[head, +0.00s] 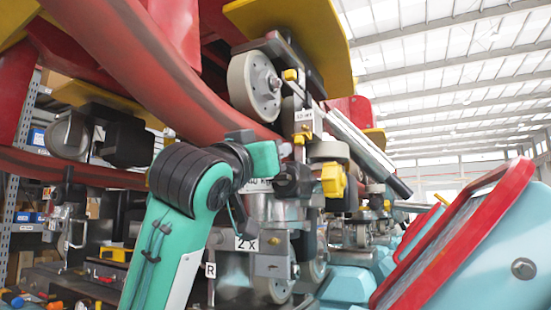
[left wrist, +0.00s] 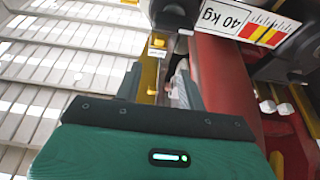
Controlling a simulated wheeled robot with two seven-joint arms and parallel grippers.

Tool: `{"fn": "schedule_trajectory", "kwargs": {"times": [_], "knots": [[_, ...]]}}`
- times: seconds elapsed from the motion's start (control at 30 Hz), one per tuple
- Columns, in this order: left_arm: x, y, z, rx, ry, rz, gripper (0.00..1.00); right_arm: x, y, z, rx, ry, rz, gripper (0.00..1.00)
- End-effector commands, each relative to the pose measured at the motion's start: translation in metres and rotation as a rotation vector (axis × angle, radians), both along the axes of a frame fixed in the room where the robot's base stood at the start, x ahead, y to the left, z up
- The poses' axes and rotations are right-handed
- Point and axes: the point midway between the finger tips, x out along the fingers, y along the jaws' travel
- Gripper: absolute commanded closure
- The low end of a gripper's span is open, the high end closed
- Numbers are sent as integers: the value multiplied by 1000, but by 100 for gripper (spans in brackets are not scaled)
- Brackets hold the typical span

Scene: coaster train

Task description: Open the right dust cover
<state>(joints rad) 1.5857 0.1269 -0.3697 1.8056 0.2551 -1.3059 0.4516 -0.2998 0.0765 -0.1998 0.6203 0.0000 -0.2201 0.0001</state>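My left arm comes in from the left in the head view. Its green hand (head: 265,159) is in front of the wheel assembly, below the large grey wheel (head: 254,86). In the left wrist view my left gripper (left wrist: 162,84) has its two dark fingers apart. A yellow bar (left wrist: 149,75) shows in the gap; I cannot tell whether a finger touches it. A yellow knob (head: 333,180) is to the right of the hand. I cannot pick out with certainty which part is the right dust cover. My right gripper is not in view.
The red rail (head: 160,60) crosses overhead. A red-rimmed panel (head: 455,235) on a teal body stands at the right. A shelf rack (head: 27,160) is at the left. In the left wrist view a 40 kg label (left wrist: 222,18) is close by on the upper right.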

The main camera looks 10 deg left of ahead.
Motion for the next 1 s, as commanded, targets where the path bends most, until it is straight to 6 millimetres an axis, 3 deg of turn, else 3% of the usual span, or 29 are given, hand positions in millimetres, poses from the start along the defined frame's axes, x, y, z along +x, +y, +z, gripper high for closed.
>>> {"fn": "schedule_trajectory", "kwargs": {"times": [0.37, 0.7, 1.0], "knots": [[-1, 0, 4, 3, 9, 0, 60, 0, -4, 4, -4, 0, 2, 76], [-6, 1, 61, 81, 256, -4, 60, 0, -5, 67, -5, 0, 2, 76], [-4, 1, 67, 117, 361, 1, 60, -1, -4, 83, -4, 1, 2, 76]]}}
